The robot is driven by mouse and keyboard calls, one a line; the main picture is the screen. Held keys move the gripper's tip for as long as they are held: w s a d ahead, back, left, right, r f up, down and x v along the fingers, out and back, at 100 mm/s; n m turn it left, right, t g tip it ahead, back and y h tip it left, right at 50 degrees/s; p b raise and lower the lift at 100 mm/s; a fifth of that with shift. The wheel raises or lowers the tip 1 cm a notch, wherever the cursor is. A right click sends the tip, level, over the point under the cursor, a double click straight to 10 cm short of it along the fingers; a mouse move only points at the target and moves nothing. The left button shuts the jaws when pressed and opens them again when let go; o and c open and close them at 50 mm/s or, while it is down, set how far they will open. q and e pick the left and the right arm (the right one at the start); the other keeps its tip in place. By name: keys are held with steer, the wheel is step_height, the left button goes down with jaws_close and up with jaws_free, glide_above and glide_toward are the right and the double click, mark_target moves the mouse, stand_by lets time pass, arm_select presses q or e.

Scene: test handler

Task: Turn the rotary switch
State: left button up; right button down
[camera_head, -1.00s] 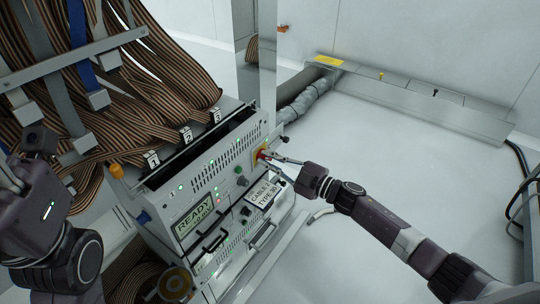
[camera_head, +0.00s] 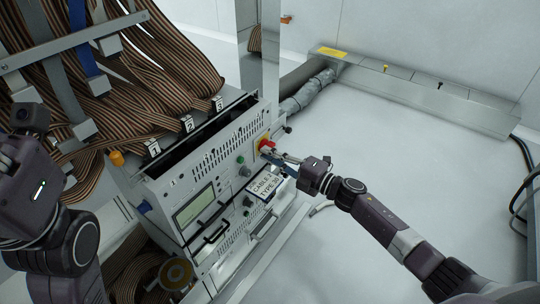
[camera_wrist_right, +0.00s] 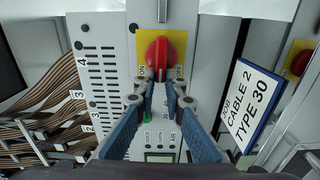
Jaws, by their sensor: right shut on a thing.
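The rotary switch is a red knob (camera_head: 266,146) on a yellow plate at the right end of the grey machine's front panel. In the right wrist view the red knob (camera_wrist_right: 162,48) fills the upper middle, with small lettering on either side below it. My right gripper (camera_head: 276,154) reaches it from the right. Its blue-padded fingers (camera_wrist_right: 161,84) are shut on the knob's lower part, which they partly hide. The machine's display (camera_head: 194,207) is blank and its indicator lamps look dark. My left arm stands at the left edge; its fingers are not visible.
Striped ribbon cables (camera_head: 130,80) spread over the left, behind slots numbered 1 to 3. Handles (camera_head: 205,243) stick out lower on the panel. The white floor (camera_head: 390,150) to the right is clear.

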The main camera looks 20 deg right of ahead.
steer(key=shift+f+n, duration=0.15)
steer(key=shift+n, duration=0.15)
steer(key=shift+s, duration=0.1)
steer(key=c, duration=2)
jaws_free()
steer(key=v, duration=1.2)
